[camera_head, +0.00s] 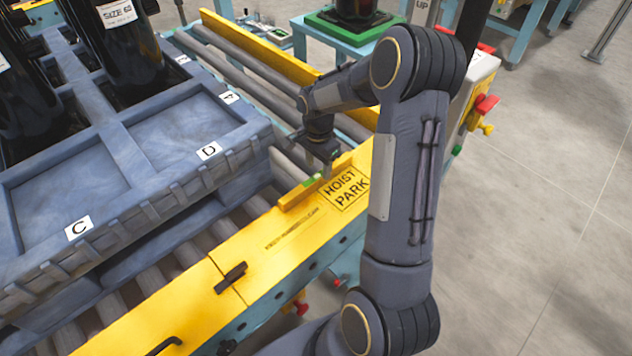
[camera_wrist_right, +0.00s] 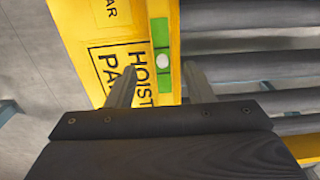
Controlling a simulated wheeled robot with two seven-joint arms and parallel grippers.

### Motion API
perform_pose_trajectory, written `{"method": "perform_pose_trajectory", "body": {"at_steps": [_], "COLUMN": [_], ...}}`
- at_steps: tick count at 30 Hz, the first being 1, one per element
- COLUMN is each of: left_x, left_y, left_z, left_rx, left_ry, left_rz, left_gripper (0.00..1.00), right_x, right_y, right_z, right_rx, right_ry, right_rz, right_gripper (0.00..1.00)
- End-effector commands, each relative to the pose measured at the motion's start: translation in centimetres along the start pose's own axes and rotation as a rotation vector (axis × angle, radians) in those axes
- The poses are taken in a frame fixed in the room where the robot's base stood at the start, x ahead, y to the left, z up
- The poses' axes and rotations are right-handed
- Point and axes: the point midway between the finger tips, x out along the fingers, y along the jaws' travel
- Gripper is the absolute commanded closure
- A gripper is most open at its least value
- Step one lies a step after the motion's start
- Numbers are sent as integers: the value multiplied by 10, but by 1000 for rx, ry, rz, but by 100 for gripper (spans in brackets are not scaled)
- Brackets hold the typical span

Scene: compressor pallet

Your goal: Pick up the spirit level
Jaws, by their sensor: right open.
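The spirit level (camera_head: 300,194) is a short yellow bar with a green patch. It lies on the yellow rail beside the "HOIST PARK" marking. In the right wrist view the spirit level (camera_wrist_right: 161,28) runs upright in the picture, with a green vial section and a pale round spot. My right gripper (camera_head: 327,172) is open, close above the level's far end. In the wrist view its two fingers (camera_wrist_right: 160,82) stand either side of the level, apart from each other, with nothing visibly clamped. Whether they touch the level cannot be told. My left gripper is out of view.
A blue-grey pallet (camera_head: 165,215) with labelled compartments and black cylinders stands left on the roller conveyor (camera_head: 215,240). A black handle (camera_head: 230,277) sticks up from the yellow rail (camera_head: 185,315). A control box (camera_head: 478,95) with red and yellow knobs stands behind my right arm.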

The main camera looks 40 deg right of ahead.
Motion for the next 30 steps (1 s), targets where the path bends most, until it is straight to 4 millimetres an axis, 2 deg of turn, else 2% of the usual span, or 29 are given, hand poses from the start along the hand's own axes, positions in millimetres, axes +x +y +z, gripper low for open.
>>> {"method": "perform_pose_trajectory", "body": {"at_steps": [12, 20, 30], "left_x": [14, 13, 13], "left_y": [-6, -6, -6], "left_z": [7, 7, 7], "left_rx": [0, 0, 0], "left_ry": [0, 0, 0], "left_rz": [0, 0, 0], "left_gripper": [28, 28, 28], "right_x": [53, 55, 54], "right_y": [-3, -3, -3], "right_z": [0, 0, 0], "right_rx": [-1, -2, -2], "right_ry": [-1, 0, 0], "right_rz": [3, -1, -1], "right_gripper": [53, 53, 97]}}
